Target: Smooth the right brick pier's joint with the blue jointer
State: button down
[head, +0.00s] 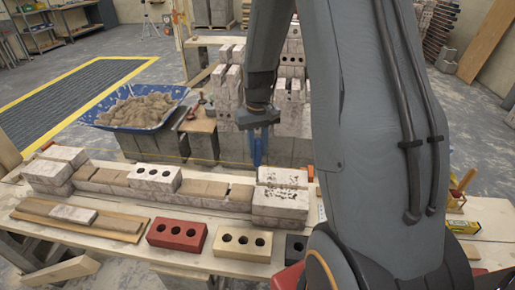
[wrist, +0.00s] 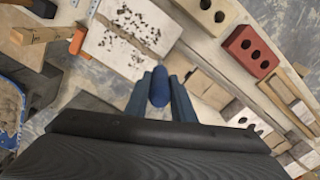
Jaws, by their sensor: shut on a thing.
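My gripper (head: 258,120) is shut on the blue jointer (head: 257,150), which hangs down from it in the head view. In the wrist view the rounded blue handle of the jointer (wrist: 160,86) sits between the two fingers of my gripper (wrist: 163,100). The right brick pier (head: 281,196) is a stack of whitish bricks at the right end of the low wall. Its top, with dark speckles, also shows in the wrist view (wrist: 128,38). The jointer is above and behind the pier, apart from it as far as I can see.
The left pier (head: 55,165) ends the wall. Loose bricks lie in front: red (head: 177,236), cream (head: 243,244) and a dark one (head: 296,247). A blue mortar tub (head: 138,108) stands behind the bench, and stacked bricks (head: 292,118) stand behind my arm.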

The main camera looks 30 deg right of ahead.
jog(key=shift+s+f, duration=0.1)
jog(key=shift+f, duration=0.55)
dwell(1.3)
jog(key=s+d+p, duration=0.2)
jog(key=s+d, duration=0.3)
jog(key=d, duration=0.2)
jog(key=shift+d+p, duration=0.25)
jog(key=shift+p, duration=0.1)
dwell(0.9)
jog(key=shift+s+d+p, duration=1.45)
jog(key=shift+s+d, duration=1.1)
jog(key=shift+d, duration=1.35)
notch_tip(320, 180, up, 6)
jog(key=w+a+p, duration=0.2)
jog(key=a+p, duration=0.1)
jog(key=shift+p, duration=0.3)
jog(key=shift+r, duration=0.1)
